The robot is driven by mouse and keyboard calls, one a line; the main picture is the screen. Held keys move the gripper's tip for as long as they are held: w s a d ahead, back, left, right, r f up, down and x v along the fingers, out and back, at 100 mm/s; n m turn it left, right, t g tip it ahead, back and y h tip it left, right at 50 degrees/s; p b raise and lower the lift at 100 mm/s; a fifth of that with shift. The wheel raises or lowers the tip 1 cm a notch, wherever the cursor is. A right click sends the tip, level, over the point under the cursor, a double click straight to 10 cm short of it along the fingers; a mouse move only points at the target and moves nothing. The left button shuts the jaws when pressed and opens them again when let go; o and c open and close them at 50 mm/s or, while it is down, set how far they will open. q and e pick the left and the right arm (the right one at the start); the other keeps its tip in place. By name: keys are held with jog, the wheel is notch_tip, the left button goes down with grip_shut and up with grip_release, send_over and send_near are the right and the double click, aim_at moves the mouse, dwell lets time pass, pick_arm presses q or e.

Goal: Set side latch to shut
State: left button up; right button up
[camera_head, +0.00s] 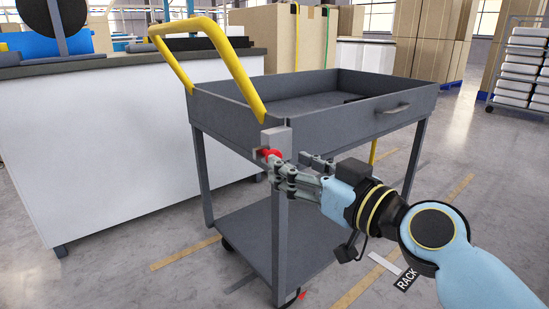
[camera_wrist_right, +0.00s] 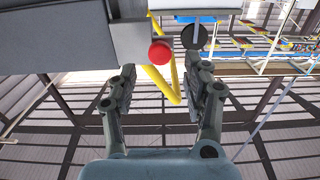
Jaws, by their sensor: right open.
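The side latch is a red round knob (camera_head: 270,153) on a light grey block (camera_head: 277,137) at the near top corner of a dark grey cart (camera_head: 230,115). In the right wrist view the red knob (camera_wrist_right: 160,53) sticks out beside the grey block (camera_wrist_right: 133,42), just beyond the fingertips. My right gripper (camera_head: 291,164) is at the cart corner, with one finger close to the knob and partly in front of it. In the wrist view its two fingers (camera_wrist_right: 160,82) stand apart with nothing between them. I cannot tell whether a finger touches the knob. My left gripper is not in view.
A yellow push handle (camera_head: 235,75) rises from the cart's left end. A drawer pull (camera_head: 393,109) is on its long side, and a lower shelf (camera_head: 245,232) lies below. A white counter (camera_head: 100,150) stands to the left. Floor at the right is mostly clear.

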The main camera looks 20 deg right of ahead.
aim_at(278, 152)
jog(key=x, duration=0.5)
jog(key=shift+w, duration=0.3)
jog(key=shift+f, duration=0.1)
grip_shut()
